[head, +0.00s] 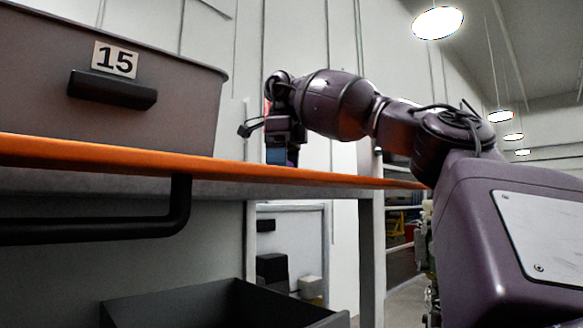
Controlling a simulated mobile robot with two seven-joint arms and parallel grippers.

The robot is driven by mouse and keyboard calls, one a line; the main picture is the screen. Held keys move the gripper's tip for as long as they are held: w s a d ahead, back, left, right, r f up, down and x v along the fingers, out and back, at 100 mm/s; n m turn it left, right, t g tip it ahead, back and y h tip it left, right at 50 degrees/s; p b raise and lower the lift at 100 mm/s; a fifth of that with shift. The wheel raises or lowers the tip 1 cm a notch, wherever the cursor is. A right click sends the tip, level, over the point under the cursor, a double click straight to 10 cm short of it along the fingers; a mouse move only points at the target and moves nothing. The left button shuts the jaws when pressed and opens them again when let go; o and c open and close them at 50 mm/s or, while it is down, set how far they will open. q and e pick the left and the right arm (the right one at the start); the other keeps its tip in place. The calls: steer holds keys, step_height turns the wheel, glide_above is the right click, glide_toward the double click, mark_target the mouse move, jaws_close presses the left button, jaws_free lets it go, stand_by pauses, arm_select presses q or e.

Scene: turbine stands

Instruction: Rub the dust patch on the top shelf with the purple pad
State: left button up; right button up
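The top shelf (300,178) has an orange front edge and is seen from about its own level, so its upper surface and any dust patch on it are hidden. My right arm reaches in from the right over the shelf. My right gripper (281,153) points down just above the shelf edge line, to the right of the bin. A small bluish-purple piece shows at its lower end; I cannot tell for sure whether this is the purple pad. The fingertips are too small and partly hidden to read. My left gripper is not in view.
A large grey bin (178,110) with a black handle and a label "15" stands on the shelf at left. A black bar (100,228) sits under the shelf edge. A dark open bin (215,303) is below. A grey post (371,260) supports the shelf.

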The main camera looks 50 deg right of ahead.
steer(key=shift+w+a, duration=0.25)
steer(key=shift+a, duration=1)
steer(key=shift+w+a, duration=0.2)
steer(key=shift+a, duration=1)
steer(key=shift+a+r, duration=0.15)
steer(key=shift+a, duration=1.3)
steer(key=shift+w+d+p, duration=0.15)
steer(key=shift+w+p, duration=0.4)
steer(key=shift+w, duration=0.25)
steer(key=shift+d, duration=0.2)
